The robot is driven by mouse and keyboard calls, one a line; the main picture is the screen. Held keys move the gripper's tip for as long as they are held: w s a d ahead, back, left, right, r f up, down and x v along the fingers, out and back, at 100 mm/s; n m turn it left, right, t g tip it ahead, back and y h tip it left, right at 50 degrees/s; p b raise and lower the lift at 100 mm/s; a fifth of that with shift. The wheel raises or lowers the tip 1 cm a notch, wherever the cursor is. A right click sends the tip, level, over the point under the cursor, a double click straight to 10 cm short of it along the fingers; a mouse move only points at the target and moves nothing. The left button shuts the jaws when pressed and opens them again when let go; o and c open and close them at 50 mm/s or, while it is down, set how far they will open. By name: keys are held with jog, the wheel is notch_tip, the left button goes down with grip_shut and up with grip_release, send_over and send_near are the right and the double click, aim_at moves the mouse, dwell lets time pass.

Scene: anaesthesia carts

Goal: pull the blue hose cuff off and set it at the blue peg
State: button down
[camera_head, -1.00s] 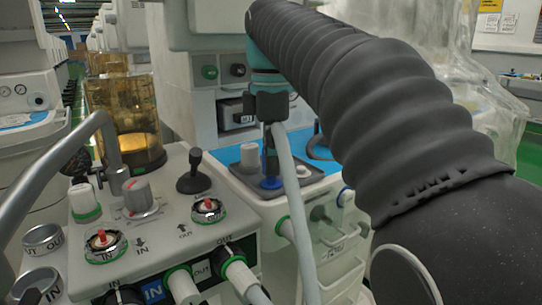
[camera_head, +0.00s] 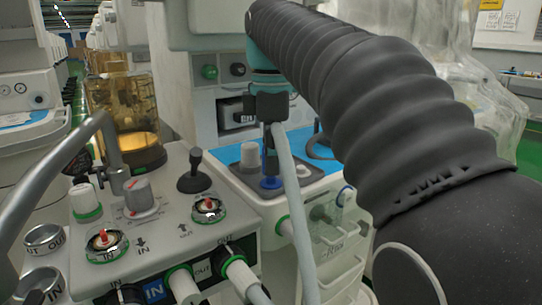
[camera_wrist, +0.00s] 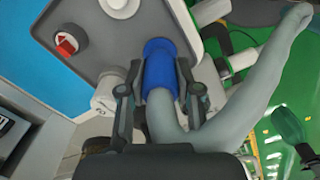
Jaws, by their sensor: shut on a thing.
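The blue hose cuff (camera_wrist: 160,68) is at the end of a pale grey hose (camera_wrist: 172,118) in the wrist view. My gripper (camera_wrist: 160,85) has a finger on each side of the cuff and is shut on it. In the head view my gripper (camera_head: 268,145) points down over the grey tray (camera_head: 240,182). The hose (camera_head: 292,190) hangs from it down past the tray's front edge. A blue round part (camera_head: 270,183) shows at the tray just below my fingers. Whether it is the peg's base or the cuff's lower end, I cannot tell. The peg itself is hidden.
A white knob (camera_head: 249,157) stands left of my fingers on the tray. A cart with a black lever (camera_head: 195,172), dials and hose ports is at the left, with an amber canister (camera_head: 130,125) behind. Clear plastic sheeting (camera_head: 480,70) hangs at the right.

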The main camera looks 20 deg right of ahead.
jog(key=shift+f+b, duration=0.4)
jog(key=shift+f, duration=0.6)
dwell(0.6)
jog(key=c, duration=0.7)
grip_release()
jog(key=shift+r, duration=3.8)
